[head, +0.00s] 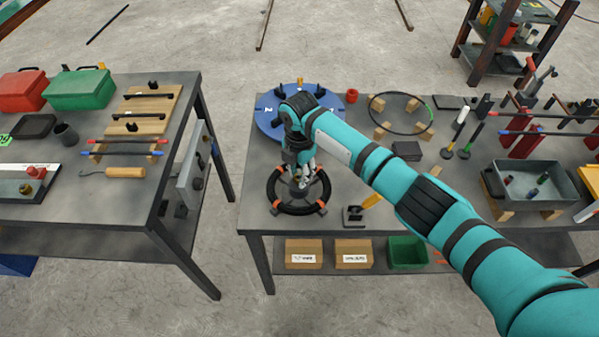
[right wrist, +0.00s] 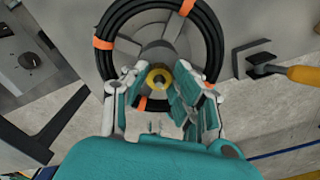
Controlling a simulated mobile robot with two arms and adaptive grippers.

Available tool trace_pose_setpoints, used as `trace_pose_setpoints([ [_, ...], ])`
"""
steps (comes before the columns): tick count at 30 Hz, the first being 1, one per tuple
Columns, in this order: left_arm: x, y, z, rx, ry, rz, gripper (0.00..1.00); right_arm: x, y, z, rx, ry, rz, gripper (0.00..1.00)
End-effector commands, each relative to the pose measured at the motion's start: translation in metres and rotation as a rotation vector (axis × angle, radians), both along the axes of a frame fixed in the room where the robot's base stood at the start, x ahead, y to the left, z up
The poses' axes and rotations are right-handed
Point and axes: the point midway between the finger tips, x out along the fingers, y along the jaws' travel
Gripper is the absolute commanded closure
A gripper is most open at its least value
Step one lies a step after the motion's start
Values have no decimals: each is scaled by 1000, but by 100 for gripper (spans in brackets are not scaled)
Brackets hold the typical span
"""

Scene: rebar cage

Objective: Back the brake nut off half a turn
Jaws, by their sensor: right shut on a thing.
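The brake nut (right wrist: 158,77) is a small brass-yellow ring around a darker centre in the right wrist view. It sits at the middle of a grey hub with a black coil (head: 272,194) around it, bound with orange ties. The coil also shows in the right wrist view (right wrist: 211,35). My right gripper (head: 302,176) reaches down over the hub, with its fingers closed on both sides of the nut. The fingers hide part of the nut, and in the head view it is hard to make out. My left gripper is not in view.
A blue round plate (head: 268,124) stands just behind the coil. A small block with a yellow handle (head: 355,214) lies to its right. A grey tray (head: 537,186) and rods stand farther right. A second bench (head: 130,205) is across a gap at left.

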Motion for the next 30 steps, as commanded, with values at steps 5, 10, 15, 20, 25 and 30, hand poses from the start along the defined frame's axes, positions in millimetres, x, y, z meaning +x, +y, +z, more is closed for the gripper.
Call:
trace_pose_setpoints([
  [5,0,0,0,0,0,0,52,1,1,2,2,-2,4,100],
  [10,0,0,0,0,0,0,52,1,1,2,3,-3,3,100],
  [15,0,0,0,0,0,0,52,1,1,1,2,-2,3,55],
  [20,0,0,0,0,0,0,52,0,0,1,2,-1,3,51],
  [25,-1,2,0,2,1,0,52,0,0,2,2,-1,3,51],
  [30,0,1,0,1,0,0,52,2,1,23,3,-5,3,51],
])
